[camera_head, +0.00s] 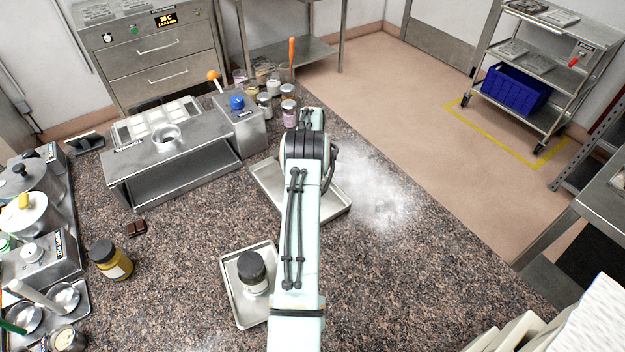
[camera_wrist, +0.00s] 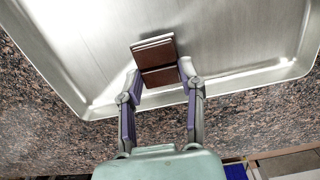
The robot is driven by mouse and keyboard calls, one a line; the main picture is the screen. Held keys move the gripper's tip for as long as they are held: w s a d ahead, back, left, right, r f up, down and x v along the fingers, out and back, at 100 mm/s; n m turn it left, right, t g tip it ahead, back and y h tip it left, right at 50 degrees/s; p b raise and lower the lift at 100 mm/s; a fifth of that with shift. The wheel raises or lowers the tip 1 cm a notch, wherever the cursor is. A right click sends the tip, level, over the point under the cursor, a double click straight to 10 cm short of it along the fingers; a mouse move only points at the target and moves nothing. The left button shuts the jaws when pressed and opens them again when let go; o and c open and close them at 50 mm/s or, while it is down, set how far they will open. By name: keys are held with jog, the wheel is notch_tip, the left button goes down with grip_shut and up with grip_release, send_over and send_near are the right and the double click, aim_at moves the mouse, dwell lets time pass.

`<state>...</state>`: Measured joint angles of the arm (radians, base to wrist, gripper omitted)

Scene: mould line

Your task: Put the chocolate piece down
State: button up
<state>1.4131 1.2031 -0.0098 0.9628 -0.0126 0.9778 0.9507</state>
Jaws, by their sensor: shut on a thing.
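In the wrist view my gripper (camera_wrist: 158,80) is shut on a brown chocolate piece (camera_wrist: 158,76), with one finger on each side of it. The piece shows a groove across its face and a pale edge at its far end. It is over the near edge of a metal tray (camera_wrist: 240,45); I cannot tell whether it touches the tray. In the head view the tray (camera_head: 333,207) lies on the speckled counter, partly behind my arm. My gripper and the held piece are hidden there by the arm.
A smaller tray (camera_head: 233,291) with a dark-lidded jar (camera_head: 252,272) stands nearer. Another chocolate piece (camera_head: 137,228) lies at the left by a yellow jar (camera_head: 111,260). Several small jars (camera_head: 289,112) stand behind the tray. White powder (camera_head: 380,195) covers the counter to its right.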

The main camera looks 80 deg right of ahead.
jog(key=shift+f, duration=0.55)
jog(key=o, duration=1.2)
jog(key=shift+c, duration=0.2)
